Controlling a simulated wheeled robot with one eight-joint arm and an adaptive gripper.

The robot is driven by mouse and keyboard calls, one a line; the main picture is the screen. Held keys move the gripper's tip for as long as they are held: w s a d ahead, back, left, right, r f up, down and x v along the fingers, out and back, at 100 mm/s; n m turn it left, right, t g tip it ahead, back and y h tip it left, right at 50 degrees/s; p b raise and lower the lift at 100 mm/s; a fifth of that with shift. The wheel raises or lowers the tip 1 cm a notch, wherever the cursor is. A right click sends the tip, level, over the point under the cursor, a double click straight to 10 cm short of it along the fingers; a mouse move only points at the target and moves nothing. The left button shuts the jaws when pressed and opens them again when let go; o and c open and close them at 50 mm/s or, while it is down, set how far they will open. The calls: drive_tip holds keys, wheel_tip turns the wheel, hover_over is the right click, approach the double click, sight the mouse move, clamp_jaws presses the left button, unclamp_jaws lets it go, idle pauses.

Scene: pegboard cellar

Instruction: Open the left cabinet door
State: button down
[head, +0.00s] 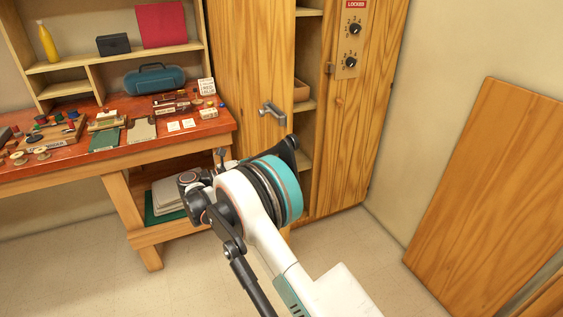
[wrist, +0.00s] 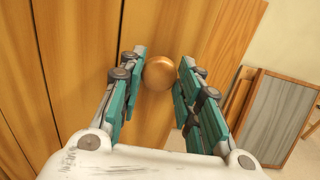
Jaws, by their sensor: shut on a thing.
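The wooden cabinet's left door (head: 246,55) stands partly open, with shelves (head: 304,104) showing between its edge and the right door (head: 362,120). A round wooden knob (wrist: 160,73) sits between the fingers of my gripper (wrist: 159,84) in the wrist view. My gripper is shut on this knob. In the head view a grey fingertip part of my gripper (head: 274,112) shows at the left door, by the small knob (head: 262,112). My arm hides the rest of the gripper and the door's lower part.
A red-topped workbench (head: 170,134) with spools, cards and a teal case (head: 154,80) stands close left of the cabinet. A locker plate with dials (head: 352,40) is on the right door. A wooden board (head: 490,180) leans on the right wall. Floor (head: 365,240) is clear before the cabinet.

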drive_tip(key=shift+s+a+m+g, duration=0.2)
drive_tip(key=shift+a+g, duration=0.1)
drive_tip(key=shift+a, duration=0.35)
drive_tip(key=shift+s+a+m+g, duration=0.1)
drive_tip(key=shift+a+m+g, duration=0.15)
drive_tip(key=shift+a, duration=0.4)
drive_tip(key=c, duration=1.2)
unclamp_jaws()
drive_tip(key=shift+o, duration=0.2)
drive_tip(key=v, duration=1.2)
drive_tip(key=shift+f, duration=0.15)
